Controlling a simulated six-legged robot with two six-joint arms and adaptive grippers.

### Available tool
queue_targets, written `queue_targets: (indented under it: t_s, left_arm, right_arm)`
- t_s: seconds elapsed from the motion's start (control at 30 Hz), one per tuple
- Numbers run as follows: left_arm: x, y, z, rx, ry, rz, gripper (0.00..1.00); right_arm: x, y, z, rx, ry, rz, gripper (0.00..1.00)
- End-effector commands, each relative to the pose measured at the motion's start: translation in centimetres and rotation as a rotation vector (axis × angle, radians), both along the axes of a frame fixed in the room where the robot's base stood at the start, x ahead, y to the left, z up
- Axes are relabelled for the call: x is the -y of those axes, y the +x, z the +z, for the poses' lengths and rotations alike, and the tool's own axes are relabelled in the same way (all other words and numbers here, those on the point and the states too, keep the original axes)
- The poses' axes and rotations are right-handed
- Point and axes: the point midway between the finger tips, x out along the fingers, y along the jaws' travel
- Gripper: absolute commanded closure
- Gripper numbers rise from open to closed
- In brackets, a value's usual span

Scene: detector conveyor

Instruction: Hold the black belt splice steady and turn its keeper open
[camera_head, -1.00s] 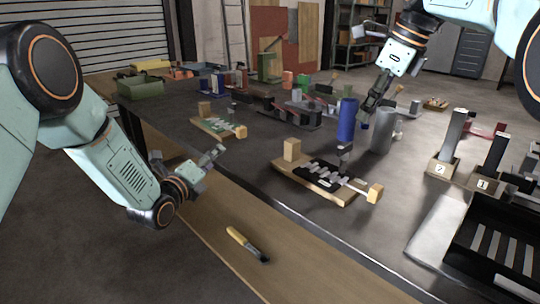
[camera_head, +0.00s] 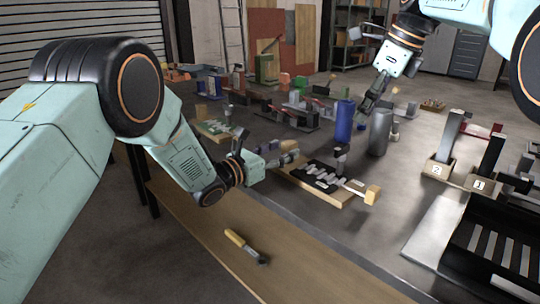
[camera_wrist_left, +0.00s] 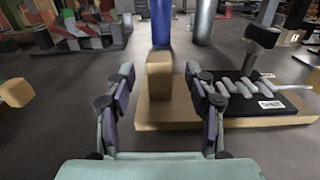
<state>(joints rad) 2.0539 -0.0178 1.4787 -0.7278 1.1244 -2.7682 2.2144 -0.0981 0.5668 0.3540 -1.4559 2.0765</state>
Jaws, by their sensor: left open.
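The black belt splice (camera_head: 318,187) lies flat on a wooden board (camera_head: 335,202), crossed by several pale bars; it also shows at right in the left wrist view (camera_wrist_left: 270,102). A pale rod runs from it to a wooden block (camera_head: 372,194) at the board's right end. I cannot tell which part is the keeper. My left gripper (camera_head: 292,157) is open at the board's left end. In the left wrist view a wooden block (camera_wrist_left: 159,76) stands ahead between its fingers, apart from them.
The blue cylinder (camera_head: 344,121) and a grey cylinder (camera_head: 379,132) stand behind the board. A dark-topped post (camera_head: 341,156) rises at its back edge. A similar board with a green piece (camera_head: 213,130) lies further left. A yellow-handled brush (camera_head: 240,242) lies on the clear front ledge.

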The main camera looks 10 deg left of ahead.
Motion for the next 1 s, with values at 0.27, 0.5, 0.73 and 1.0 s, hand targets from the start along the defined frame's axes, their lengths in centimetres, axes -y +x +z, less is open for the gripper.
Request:
queue_targets:
  t_s: [0.27, 0.5, 0.73, 1.0]
  left_arm:
    - [1.8, 2.4, 0.0, 0.0, -0.002, 0.0, 0.45]
    - [2.3, 2.9, 0.0, -0.001, -0.003, 0.001, 0.45]
    - [2.2, 2.9, 0.0, -0.001, -0.003, 0.001, 0.5]
    - [2.2, 2.9, 0.0, -0.001, -0.003, 0.001, 0.72]
  right_arm:
    - [0.0, 0.0, 0.0, 0.0, 0.0, 0.0, 0.62]
    - [0.0, 0.0, 0.0, 0.0, 0.0, 0.0, 0.62]
    - [0.0, 0.0, 0.0, 0.0, 0.0, 0.0, 0.62]
    - [0.0, 0.0, 0.0, 0.0, 0.0, 0.0, 0.62]
